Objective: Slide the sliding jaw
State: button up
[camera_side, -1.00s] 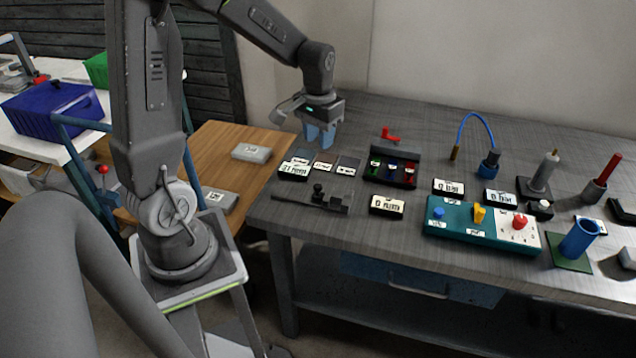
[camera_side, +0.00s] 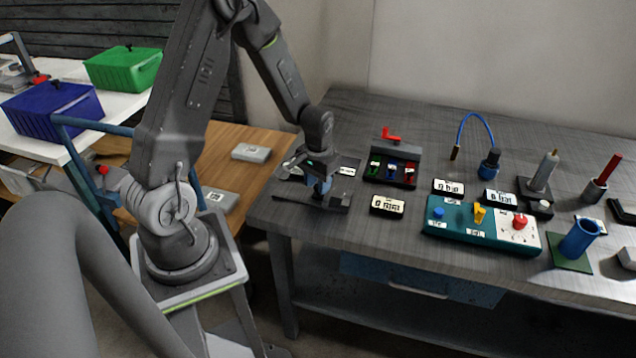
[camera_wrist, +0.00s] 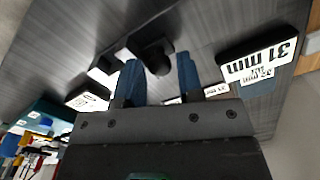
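A dark caliper-like tool (camera_side: 338,204) lies flat near the left front of the grey workbench. My gripper (camera_side: 321,190) is low over it, pointing down, and hides its middle. In the wrist view my gripper (camera_wrist: 159,72) has its two blue fingers apart. A dark round knob (camera_wrist: 156,60) on the tool shows between them, with a finger on either side. I cannot tell whether the fingers touch the knob. The rest of the sliding jaw is mostly hidden.
A holder with coloured pieces (camera_side: 391,170) and a teal control panel (camera_side: 480,224) stand farther right.

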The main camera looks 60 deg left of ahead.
jog(key=shift+f, duration=0.25)
grip_shut()
jog(key=shift+s+a, duration=1)
jog(key=shift+s, duration=0.05)
grip_release()
jog(key=shift+r, duration=0.15)
